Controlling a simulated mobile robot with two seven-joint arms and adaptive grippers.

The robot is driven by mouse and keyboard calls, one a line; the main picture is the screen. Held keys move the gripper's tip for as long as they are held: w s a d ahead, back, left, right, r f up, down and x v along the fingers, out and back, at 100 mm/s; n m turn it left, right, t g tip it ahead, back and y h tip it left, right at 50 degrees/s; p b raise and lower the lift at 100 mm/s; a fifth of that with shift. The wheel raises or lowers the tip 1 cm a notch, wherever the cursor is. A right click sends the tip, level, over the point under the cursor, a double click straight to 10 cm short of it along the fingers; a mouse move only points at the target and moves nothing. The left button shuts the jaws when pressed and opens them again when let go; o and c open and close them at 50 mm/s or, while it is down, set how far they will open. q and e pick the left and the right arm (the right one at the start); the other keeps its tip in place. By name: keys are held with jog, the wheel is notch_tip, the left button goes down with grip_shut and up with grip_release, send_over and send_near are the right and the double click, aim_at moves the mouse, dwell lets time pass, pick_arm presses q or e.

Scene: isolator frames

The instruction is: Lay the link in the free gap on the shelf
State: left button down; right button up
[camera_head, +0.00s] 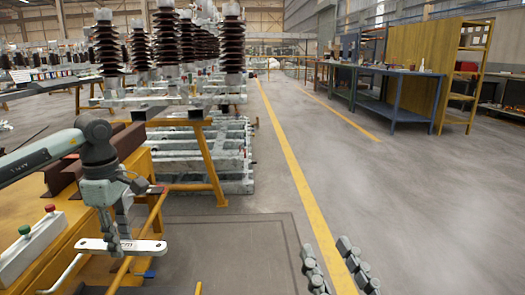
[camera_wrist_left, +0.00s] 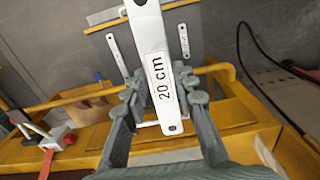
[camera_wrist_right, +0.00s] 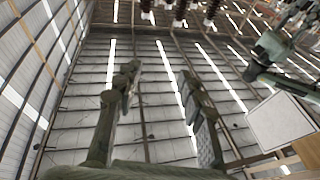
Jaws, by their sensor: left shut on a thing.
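The link (camera_head: 143,246) is a flat white bar with a hole at each end. In the left wrist view the link (camera_wrist_left: 155,75) reads "20 cm". My left gripper (camera_head: 117,243) is shut on its middle and holds it raised near the yellow bench. Below and beyond it in the left wrist view is a grey plate (camera_wrist_left: 130,53), seemingly the shelf. One white bar (camera_wrist_left: 118,56) lies on its left and another (camera_wrist_left: 184,41) on its right. The held link covers the space between them. My right gripper (camera_head: 340,268) is open and empty; its fingers (camera_wrist_right: 163,90) also show apart in its wrist view.
The yellow bench (camera_head: 150,165) has a yellow rail (camera_wrist_left: 215,70) close to my left gripper. A control box (camera_head: 30,243) with green and red buttons sits at left. A red-handled clamp (camera_wrist_left: 55,140) shows at lower left in the left wrist view. Open floor lies to the right.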

pick_arm(q)
jog(key=s+d+f+m, duration=0.3)
jog(key=d+m, duration=0.4)
jog(key=m, duration=0.2)
jog(key=s+d+f+m, duration=0.3)
jog(key=d+m, duration=0.4)
jog(key=m, duration=0.3)
pick_arm(e)
jog(key=w+d+f+g+h+p, duration=0.1)
jog(key=d+f+g+h+p, duration=0.2)
jog(key=f, duration=0.7)
jog(key=w+d+f+g+h+p, duration=0.25)
jog(key=f+g, duration=0.25)
jog(key=f, duration=0.4)
pick_arm(q)
notch_tip(320, 180, up, 11)
jog(key=p, duration=0.5)
jog(key=shift+r+p, duration=0.15)
jog(key=shift+p, duration=0.2)
pick_arm(e)
jog(key=s+d+f+m+g+h, duration=0.2)
jog(key=s+d+f+g+h, duration=0.1)
jog(key=s+d+f+g, duration=0.6)
jog(key=shift+s+d+f, duration=2.4)
jog(key=shift+s+f, duration=0.15)
jog(key=shift+f, duration=0.5)
pick_arm(q)
jog(key=shift+s, duration=0.1)
